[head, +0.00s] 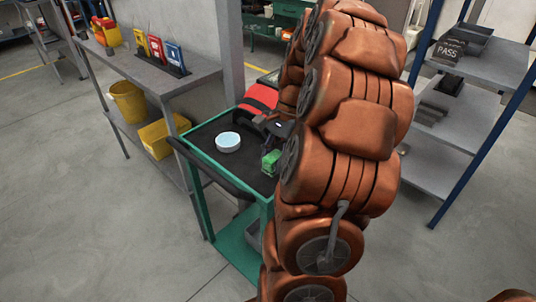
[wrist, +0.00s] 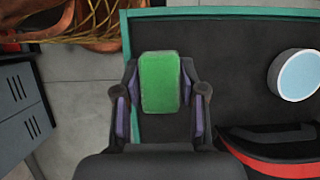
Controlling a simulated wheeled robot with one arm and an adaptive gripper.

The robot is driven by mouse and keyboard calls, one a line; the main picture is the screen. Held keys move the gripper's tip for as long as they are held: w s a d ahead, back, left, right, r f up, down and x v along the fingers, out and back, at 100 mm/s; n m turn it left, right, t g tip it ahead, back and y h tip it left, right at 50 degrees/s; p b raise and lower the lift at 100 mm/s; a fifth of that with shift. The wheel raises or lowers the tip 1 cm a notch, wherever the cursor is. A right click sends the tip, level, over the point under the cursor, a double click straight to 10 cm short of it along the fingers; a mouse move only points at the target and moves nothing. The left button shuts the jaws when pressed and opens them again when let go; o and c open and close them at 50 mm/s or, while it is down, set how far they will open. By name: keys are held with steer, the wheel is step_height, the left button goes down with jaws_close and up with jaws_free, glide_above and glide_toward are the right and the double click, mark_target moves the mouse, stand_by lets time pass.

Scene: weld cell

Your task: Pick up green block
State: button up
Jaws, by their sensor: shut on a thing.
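The green block (wrist: 160,82) is between the two fingers of my gripper (wrist: 160,112) in the wrist view, with a finger against each side. In the head view the green block (head: 271,161) shows at the right edge of the green cart's black top (head: 208,143), beside my copper arm. I cannot tell whether it touches the cart top. My gripper (head: 276,140) is shut on the block; its fingers are mostly hidden behind my arm in the head view.
A round white dish (head: 228,142) with a pale blue top stands on the cart, left of the block. A red and black thing (head: 260,98) lies at the cart's far end. A grey shelf (head: 165,75) is at left, a blue-posted rack (head: 480,60) at right.

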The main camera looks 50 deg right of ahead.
steer(key=s+a+r+b, duration=0.1)
steer(key=s+a, duration=0.2)
steer(key=s, duration=0.8)
steer(key=shift+s+a, duration=0.2)
steer(key=shift+a, duration=0.1)
